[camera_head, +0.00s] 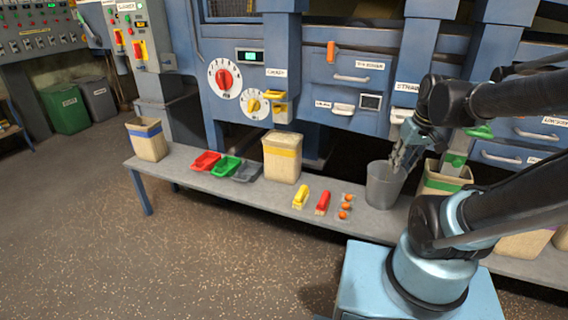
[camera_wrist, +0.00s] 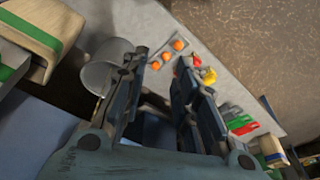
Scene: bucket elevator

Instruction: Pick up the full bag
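Several tan bags stand on a long grey bench in the head view. One with a blue band (camera_head: 148,140) is at the left end, one with a yellow band (camera_head: 282,158) is mid-bench, and one with a green band (camera_head: 445,180) is right of the grey bucket. I cannot tell for certain which is full. My gripper (camera_head: 403,156) is above the grey bucket (camera_head: 384,186), apart from the bags. In the wrist view my gripper (camera_wrist: 160,85) has its fingers spread with nothing between them. The green-banded bag (camera_wrist: 40,35) shows there at upper left.
Red, green and grey trays (camera_head: 226,166) lie between the blue- and yellow-banded bags. Yellow and red items (camera_head: 311,200) and orange balls (camera_head: 345,206) lie left of the bucket. A blue machine (camera_head: 320,70) with dials and drawers stands behind the bench.

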